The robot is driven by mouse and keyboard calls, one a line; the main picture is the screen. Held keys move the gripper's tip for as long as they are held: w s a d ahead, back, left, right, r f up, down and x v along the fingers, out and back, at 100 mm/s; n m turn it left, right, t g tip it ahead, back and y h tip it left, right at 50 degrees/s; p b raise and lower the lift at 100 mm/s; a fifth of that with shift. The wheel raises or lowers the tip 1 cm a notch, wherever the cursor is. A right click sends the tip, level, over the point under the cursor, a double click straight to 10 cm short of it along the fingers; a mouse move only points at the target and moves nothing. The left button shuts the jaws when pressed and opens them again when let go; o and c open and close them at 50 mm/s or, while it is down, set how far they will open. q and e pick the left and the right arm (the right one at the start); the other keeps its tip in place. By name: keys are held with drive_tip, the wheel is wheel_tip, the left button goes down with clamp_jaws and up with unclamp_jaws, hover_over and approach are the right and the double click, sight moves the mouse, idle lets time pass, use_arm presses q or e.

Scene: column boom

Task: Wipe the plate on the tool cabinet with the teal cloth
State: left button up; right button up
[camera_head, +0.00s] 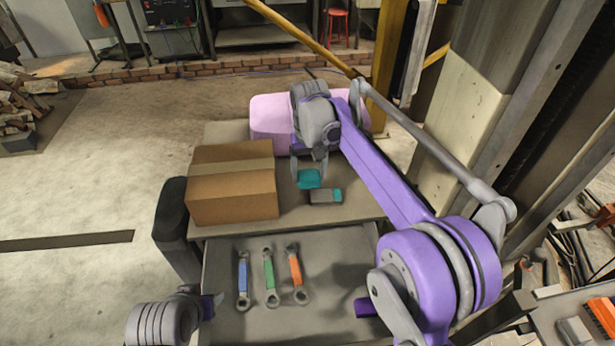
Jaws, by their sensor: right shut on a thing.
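My right gripper (309,172) is low over the top of the tool cabinet (345,208) and is shut on the teal cloth (308,180). The cloth hangs at the fingertips, close to the cabinet top; I cannot tell whether it touches it. I cannot make out a plate on the cabinet; my right arm and the cardboard box cover parts of the top. Part of my left arm shows at the bottom left, but its fingers are not clear.
A cardboard box (232,192) stands on the cabinet's left side, left of the cloth. A pink block-like thing (270,116) is behind. The open drawer holds blue (243,277), green (269,275) and orange (295,271) wrenches.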

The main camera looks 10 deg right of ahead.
drive_tip(key=shift+r+p, duration=0.4)
drive_tip(key=shift+r, duration=0.95)
use_arm(q)
drive_tip(key=shift+w+a+r, duration=0.2)
drive_tip(key=shift+w+r, duration=0.3)
drive_tip(key=shift+r, duration=0.3)
drive_tip(key=shift+s, duration=0.1)
use_arm(e)
drive_tip(key=shift+f, duration=0.2)
